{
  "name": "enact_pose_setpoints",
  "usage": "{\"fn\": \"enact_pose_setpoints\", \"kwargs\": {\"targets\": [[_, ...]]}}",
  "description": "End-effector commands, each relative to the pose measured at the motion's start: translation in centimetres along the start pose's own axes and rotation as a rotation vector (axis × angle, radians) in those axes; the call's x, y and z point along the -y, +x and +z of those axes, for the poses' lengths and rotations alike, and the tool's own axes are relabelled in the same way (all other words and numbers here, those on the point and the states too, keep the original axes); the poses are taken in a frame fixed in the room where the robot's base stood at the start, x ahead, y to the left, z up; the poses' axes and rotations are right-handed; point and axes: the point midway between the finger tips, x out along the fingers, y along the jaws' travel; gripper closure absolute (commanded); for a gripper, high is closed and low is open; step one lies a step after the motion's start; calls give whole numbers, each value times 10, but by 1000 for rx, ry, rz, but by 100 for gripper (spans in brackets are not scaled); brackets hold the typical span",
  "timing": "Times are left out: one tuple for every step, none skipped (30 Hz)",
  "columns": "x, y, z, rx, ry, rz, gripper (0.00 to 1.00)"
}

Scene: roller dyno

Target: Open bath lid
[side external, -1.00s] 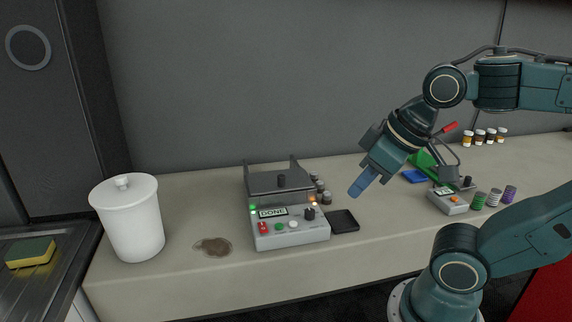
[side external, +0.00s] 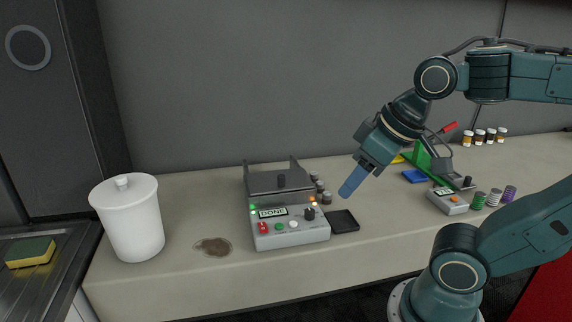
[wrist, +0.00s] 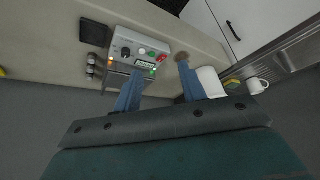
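The bath is a grey box (side external: 290,236) on the bench, with a "DONE" display, coloured buttons and a black dial on its front. In the wrist view the bath's control panel (wrist: 140,48) is upside down, and a blue finger partly hides the lid. My gripper (side external: 350,184) is in the air to the right of the bath and above the bench, apart from the lid. In the wrist view its blue fingers (wrist: 158,86) are apart with nothing held between them.
A white lidded bin (side external: 134,225) stands left of the bath, beside a brown spill (side external: 213,246). A black pad (side external: 343,221) and small dark jars (side external: 325,197) sit right of it. A green-framed device (side external: 437,166) and a small control box (side external: 448,202) stand further right.

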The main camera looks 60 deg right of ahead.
Motion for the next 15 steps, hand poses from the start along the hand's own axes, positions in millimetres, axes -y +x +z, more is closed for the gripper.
{"fn": "enact_pose_setpoints", "kwargs": {"targets": [[-1,-1,-6,11,19,4,59],[-2,-1,-10,17,32,6,59],[-4,-2,-17,27,51,10,59],[-5,-2,-22,34,68,13,59],[-6,-2,-27,44,85,16,59],[-8,-2,-34,56,109,21,59],[-9,-2,-40,65,129,24,59],[-11,-2,-46,75,149,28,59],[-14,-1,-55,89,178,34,59],[-16,-1,-61,98,198,38,59],[-18,0,-67,108,219,42,59],[-20,1,-75,122,247,48,59],[-23,2,-81,131,268,53,59],[-25,4,-88,140,288,57,59],[-28,5,-95,154,316,63,59]]}}
